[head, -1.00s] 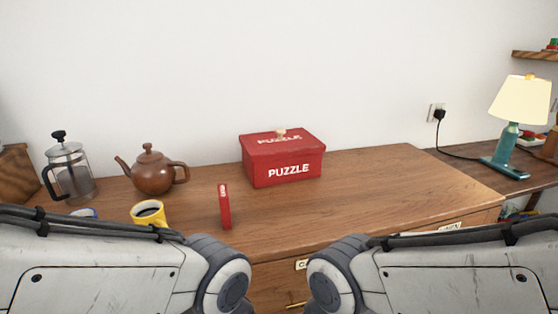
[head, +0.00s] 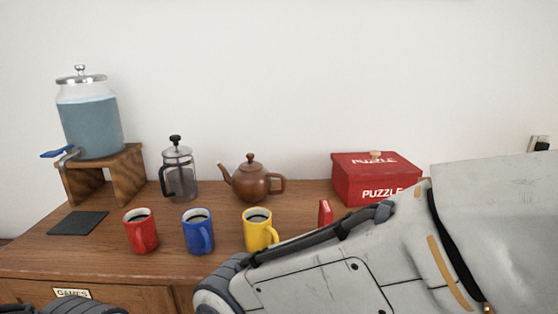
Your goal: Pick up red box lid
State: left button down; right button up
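A red box marked PUZZLE (head: 365,187) stands closed on the wooden cabinet top, right of centre in the head view. Its red lid (head: 385,163) sits on top, with a small light wooden knob (head: 376,156). My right arm crosses the lower right of the view, in front of the box's lower right side. Neither gripper shows in the view, so I cannot see their fingers. Only a small part of my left arm shows at the bottom left.
Red (head: 141,231), blue (head: 199,232) and yellow (head: 259,230) mugs stand along the front. Behind are a brown teapot (head: 252,181), a French press (head: 178,171) and a water dispenser (head: 90,124) on a wooden stand (head: 128,158). A thin red item (head: 325,212) stands before the box.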

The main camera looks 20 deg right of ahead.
aim_at(374, 165)
jog(key=u, duration=1.8)
jog(key=k, duration=1.35)
jog(key=z, duration=1.65)
jog(key=i, duration=0.4)
